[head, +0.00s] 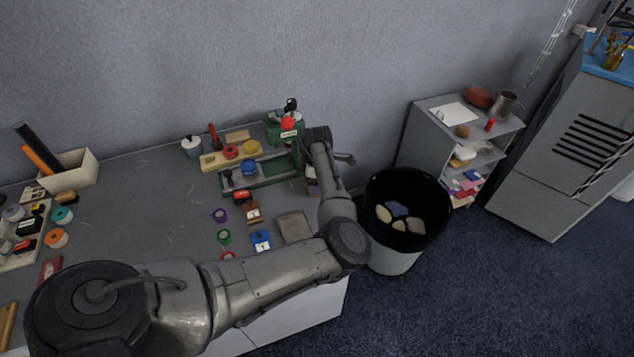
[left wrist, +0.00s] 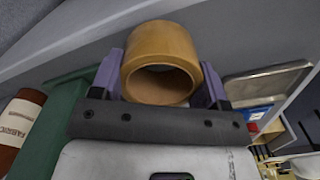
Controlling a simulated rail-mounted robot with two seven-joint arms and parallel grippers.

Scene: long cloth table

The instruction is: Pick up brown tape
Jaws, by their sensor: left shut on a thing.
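The brown tape (left wrist: 160,40) is a tan roll, its round hole facing the left wrist camera. My left gripper (left wrist: 161,78) is shut on it, with one purple finger on each side of the roll. In the head view my left arm reaches across the table from the lower left and bends back toward its far right end. There my own arm links largely hide the hand, and I cannot make out the tape clearly. My right gripper is not in view.
A green machine (head: 275,170) stands at the table's back right. Small coloured rolls, such as a purple one (head: 220,215), and a flat grey tin (head: 294,227) lie mid-table. A black-lined bin (head: 378,245) stands off the right edge. A brown FABRIC-labelled container (left wrist: 18,118) is at the wrist view's left.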

